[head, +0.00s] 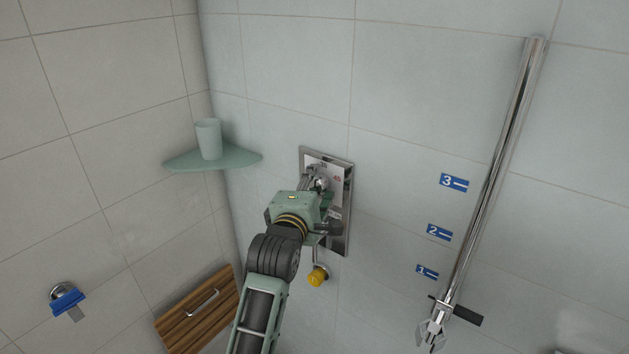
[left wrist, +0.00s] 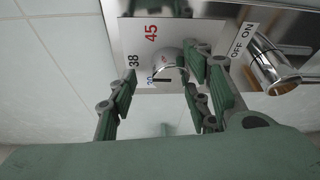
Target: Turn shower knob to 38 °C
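The round chrome shower knob (left wrist: 171,66) sits on a light dial plate marked 38 and 45, with a blue number partly hidden beside the knob. In the head view, the knob (head: 321,178) is on the metal wall panel (head: 345,195), partly behind my left gripper (head: 316,188). In the left wrist view, the fingers of my left gripper (left wrist: 162,80) are spread, one on each side of the knob. I cannot tell whether they touch it. The knob's exact pointer setting is unclear. My right gripper is not in view.
A chrome ON/OFF lever (left wrist: 272,67) sits close to the right finger. A yellow-ended fitting (head: 318,276) is below the panel. A corner shelf (head: 235,157) with a cup (head: 208,139) is left.

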